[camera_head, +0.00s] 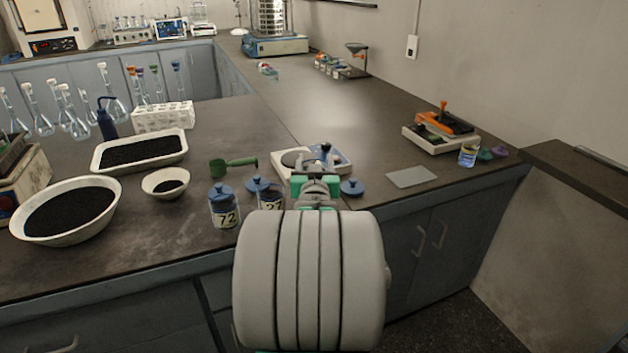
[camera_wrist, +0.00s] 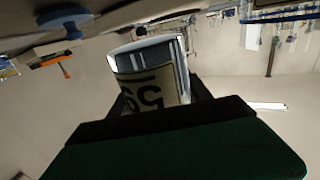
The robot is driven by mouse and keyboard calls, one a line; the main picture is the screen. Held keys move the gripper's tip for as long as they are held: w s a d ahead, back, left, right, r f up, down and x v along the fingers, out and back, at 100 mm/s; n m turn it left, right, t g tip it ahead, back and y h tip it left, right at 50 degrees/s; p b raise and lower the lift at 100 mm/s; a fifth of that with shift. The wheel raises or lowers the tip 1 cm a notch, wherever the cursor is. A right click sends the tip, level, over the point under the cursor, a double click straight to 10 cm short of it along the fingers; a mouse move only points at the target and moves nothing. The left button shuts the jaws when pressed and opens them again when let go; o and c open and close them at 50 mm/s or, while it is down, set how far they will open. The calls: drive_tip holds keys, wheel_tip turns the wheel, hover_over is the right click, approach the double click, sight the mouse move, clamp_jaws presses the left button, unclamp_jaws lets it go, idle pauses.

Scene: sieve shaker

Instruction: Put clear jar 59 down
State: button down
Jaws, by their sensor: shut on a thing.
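Clear jar 59 (camera_wrist: 150,62) shows in the wrist view as a glass jar with a cream label, its number appearing upside down. My gripper (camera_wrist: 158,98) is shut around it; the dark fingers cover its lower part in that picture. In the head view my gripper (camera_head: 316,186) is at the front of the counter, just before the white balance (camera_head: 340,172). My arm hides the jar there, and I cannot tell its height above the counter.
Blue-lidded jars 72 (camera_head: 224,212) and 27 (camera_head: 270,203) stand close left of my gripper. A loose blue lid (camera_head: 352,187) lies just right. A grey plate (camera_head: 411,176) lies further right. A green scoop (camera_head: 232,167) lies behind jar 72. The counter's middle back is clear.

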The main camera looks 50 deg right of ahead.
drive_tip(key=f, duration=0.1)
drive_tip(key=w+d+f, duration=0.1)
drive_tip(key=d+f, duration=0.1)
drive_tip(key=shift+w+f, duration=0.1)
drive_tip(key=shift+w, duration=0.3)
wheel_tip(320, 180, down, 3)
drive_tip(key=shift+d+r+b, duration=0.1)
drive_tip(key=shift+r+b, duration=0.05)
drive_tip(key=shift+b, duration=0.25)
drive_tip(key=shift+f+b, duration=0.3)
drive_tip(key=shift+f, duration=0.05)
drive_tip(key=shift+c, duration=2.3)
unclamp_jaws()
drive_tip(key=shift+r, duration=0.1)
